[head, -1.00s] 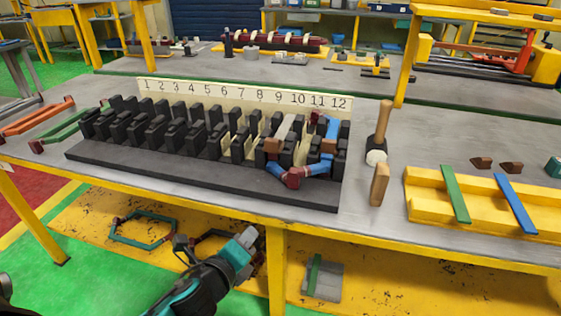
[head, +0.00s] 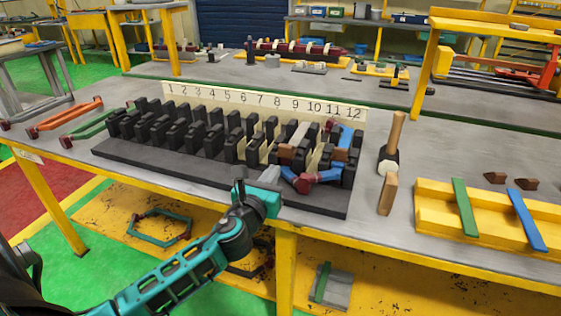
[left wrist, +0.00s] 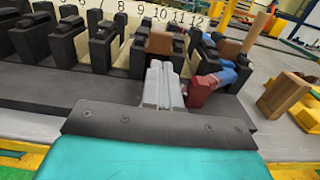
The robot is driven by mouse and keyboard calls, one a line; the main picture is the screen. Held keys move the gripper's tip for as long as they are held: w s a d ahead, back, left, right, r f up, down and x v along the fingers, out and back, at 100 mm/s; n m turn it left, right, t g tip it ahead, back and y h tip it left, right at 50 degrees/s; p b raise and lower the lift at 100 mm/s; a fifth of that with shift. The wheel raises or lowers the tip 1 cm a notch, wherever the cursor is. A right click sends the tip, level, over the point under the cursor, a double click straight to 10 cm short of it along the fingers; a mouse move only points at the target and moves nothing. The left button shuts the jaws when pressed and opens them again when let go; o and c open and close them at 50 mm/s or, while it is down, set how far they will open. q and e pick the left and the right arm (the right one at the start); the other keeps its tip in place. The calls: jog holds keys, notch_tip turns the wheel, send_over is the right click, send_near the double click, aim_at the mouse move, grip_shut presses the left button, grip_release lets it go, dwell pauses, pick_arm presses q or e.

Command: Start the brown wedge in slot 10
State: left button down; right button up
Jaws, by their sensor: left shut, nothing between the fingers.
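The black slotted stator block (head: 215,178) lies on the table in front of a cream strip numbered 1 to 12. A brown wedge-like piece (head: 286,151) sits at the front around slots 9 and 10; I cannot tell which. It also shows in the left wrist view (left wrist: 160,43), just beyond my fingertips. A second brown piece (head: 340,154) is near slot 12, beside a blue coil with dark red corners (head: 329,175). My left gripper (head: 270,174) is shut and empty at the block's front edge; its fingers (left wrist: 164,72) point at the slots. My right gripper is out of view.
A mallet (head: 392,143) and an upright tan block (head: 388,194) stand right of the stator. Farther right is a yellow tray (head: 436,210) with green and blue strips. Two brown wedges (head: 495,177) lie behind it. Orange and green coils lie at left.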

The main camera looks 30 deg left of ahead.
aim_at(283, 152)
pick_arm(q)
jog(key=x, duration=0.5)
jog(key=shift+w, duration=0.35)
jog(key=shift+w+a, duration=0.2)
jog(key=shift+w, duration=0.4)
jog(key=shift+w+a+r, duration=0.15)
jog(key=shift+a+r, duration=0.05)
jog(key=shift+r, duration=0.15)
